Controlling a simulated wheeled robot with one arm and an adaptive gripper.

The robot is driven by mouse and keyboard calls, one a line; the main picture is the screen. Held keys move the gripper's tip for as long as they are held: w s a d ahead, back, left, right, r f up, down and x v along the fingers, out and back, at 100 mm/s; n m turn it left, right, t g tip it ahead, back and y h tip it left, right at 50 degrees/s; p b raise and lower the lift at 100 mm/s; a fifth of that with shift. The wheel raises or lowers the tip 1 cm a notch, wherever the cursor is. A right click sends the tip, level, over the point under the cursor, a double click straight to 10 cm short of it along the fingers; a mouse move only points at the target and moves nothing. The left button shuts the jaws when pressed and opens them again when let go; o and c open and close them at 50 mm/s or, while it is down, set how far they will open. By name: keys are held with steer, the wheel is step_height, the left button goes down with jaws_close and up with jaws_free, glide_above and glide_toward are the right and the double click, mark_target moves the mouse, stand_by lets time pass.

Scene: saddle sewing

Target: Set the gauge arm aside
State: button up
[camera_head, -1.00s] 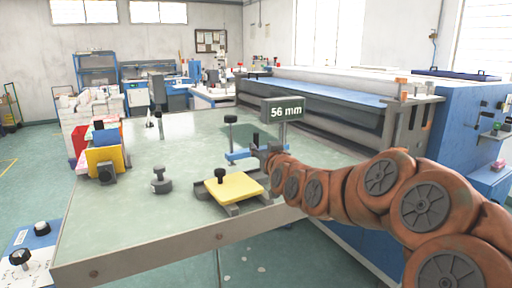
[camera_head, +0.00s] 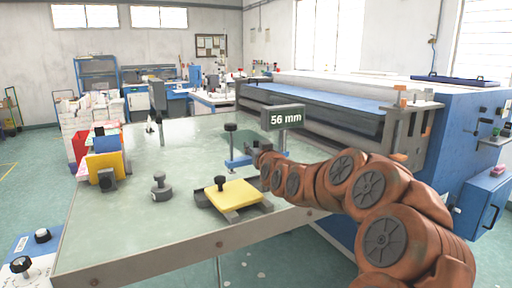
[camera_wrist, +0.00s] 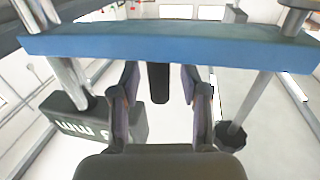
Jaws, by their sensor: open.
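The gauge arm is a blue bar (camera_head: 238,162) on the green table. It spans the top of the wrist view (camera_wrist: 190,42), with a metal post near each end. A dark display reading 56 mm (camera_head: 283,117) stands by it, and shows upside down at left in the wrist view (camera_wrist: 120,122). A black knob on a post (camera_head: 230,128) stands at its left. My gripper (camera_wrist: 160,110) is open, its fingers apart on either side of a dark peg (camera_wrist: 158,82) that hangs below the bar in that view. In the head view my arm partly hides the bar.
A yellow pad on a grey base with a black knob (camera_head: 234,195) lies near the table's front edge. A grey weight (camera_head: 161,187) stands left of it. A large blue machine (camera_head: 452,130) stands behind my arm.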

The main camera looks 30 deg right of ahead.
steer(key=shift+c, duration=0.3)
jaws_close()
stand_by(0.5)
